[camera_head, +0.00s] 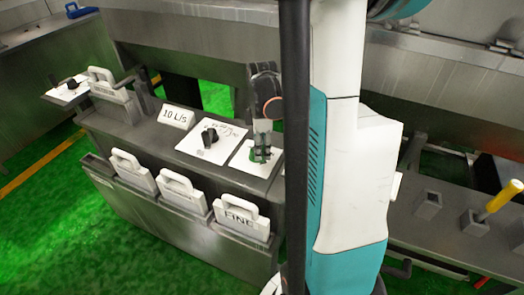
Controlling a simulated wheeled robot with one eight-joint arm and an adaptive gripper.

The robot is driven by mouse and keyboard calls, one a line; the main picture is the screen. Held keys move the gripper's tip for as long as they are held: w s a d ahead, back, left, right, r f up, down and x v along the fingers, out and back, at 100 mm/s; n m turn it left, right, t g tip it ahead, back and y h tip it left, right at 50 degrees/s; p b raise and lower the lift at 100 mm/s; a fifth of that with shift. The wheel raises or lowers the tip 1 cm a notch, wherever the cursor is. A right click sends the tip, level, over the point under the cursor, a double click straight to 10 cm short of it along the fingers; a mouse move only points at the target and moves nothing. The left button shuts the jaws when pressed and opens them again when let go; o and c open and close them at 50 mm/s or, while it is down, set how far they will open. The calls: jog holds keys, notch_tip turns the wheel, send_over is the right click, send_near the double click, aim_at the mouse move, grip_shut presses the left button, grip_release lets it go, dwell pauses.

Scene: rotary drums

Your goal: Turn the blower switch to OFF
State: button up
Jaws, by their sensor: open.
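My gripper (262,150) points down over a white plate (243,157) at the right end of the visible console top. Its fingers are apart, around or just above a small green part (256,155) on that plate; contact cannot be told. The fingers partly hide the green part. A black rotary knob (209,136) sits on a white plate left of my gripper, with lettering too small to read. Another black knob (72,84) sits on a white plate at the far left. No legible label shows which one is the blower switch.
A "10 L/s" sign (175,116) stands on the grey console (140,137). White handled blocks, one marked "FINE" (238,219), hang along its front. A dark vertical post (295,150) and my arm block the middle. A yellow-handled lever (502,196) is at right. Green floor lies at left.

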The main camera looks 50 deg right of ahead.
notch_tip(320, 180, up, 10)
jog(key=shift+f, duration=0.2)
dwell(0.6)
